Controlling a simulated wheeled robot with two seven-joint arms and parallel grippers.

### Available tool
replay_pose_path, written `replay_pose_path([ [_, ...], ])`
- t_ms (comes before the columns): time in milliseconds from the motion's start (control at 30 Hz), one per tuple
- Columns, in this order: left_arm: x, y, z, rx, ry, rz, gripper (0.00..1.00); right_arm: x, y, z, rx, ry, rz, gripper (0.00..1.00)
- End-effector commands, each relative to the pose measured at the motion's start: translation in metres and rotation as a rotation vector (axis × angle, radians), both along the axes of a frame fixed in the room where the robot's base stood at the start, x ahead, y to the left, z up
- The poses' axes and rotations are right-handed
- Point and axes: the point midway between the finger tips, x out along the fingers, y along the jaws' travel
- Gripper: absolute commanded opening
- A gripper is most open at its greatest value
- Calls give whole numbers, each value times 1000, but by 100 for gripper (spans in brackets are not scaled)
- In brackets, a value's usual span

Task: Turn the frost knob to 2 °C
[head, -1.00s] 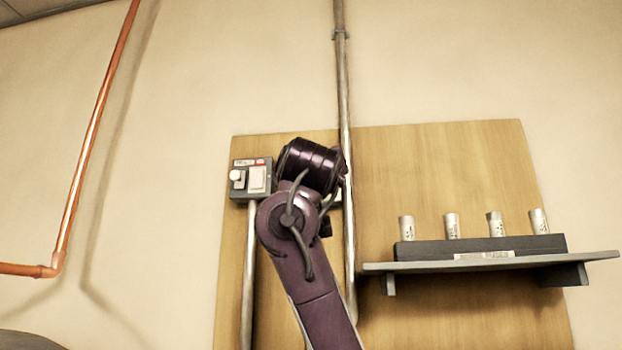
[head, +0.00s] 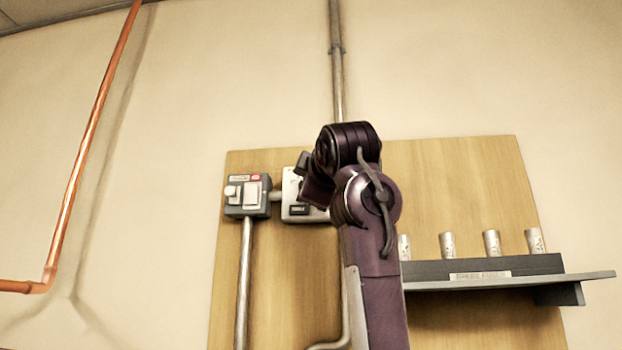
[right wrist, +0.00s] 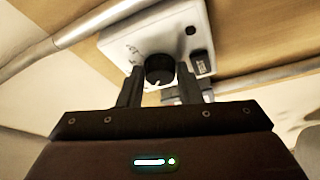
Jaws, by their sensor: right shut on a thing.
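The frost knob (right wrist: 159,68) is a round black knob on a white control box (right wrist: 195,30). A pale pointer line shows on its near lower side. Marks are printed on the box to the left of the knob, too small to read. My right gripper (right wrist: 159,78) has its two fingers on either side of the knob and is shut on it. In the head view the white box (head: 291,207) is partly hidden behind my right arm, and the knob is hidden there. My left gripper is not in view.
A grey switch box (head: 233,207) is left of the white box on a wooden board (head: 450,160). A metal conduit (head: 338,80) runs down the wall. A shelf (head: 500,283) with several silver cylinders is at right. A copper pipe (head: 90,130) is at far left.

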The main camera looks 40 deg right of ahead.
Motion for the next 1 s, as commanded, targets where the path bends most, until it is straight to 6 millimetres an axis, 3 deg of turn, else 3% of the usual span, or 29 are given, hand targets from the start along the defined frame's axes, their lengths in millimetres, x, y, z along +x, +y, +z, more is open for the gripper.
replay_pose_path([
  [433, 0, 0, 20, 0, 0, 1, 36, 0, 0, 5, -180, 223, 2, 9],
  [1000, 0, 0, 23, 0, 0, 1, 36, 0, 0, 4, -225, 279, 1, 9],
])
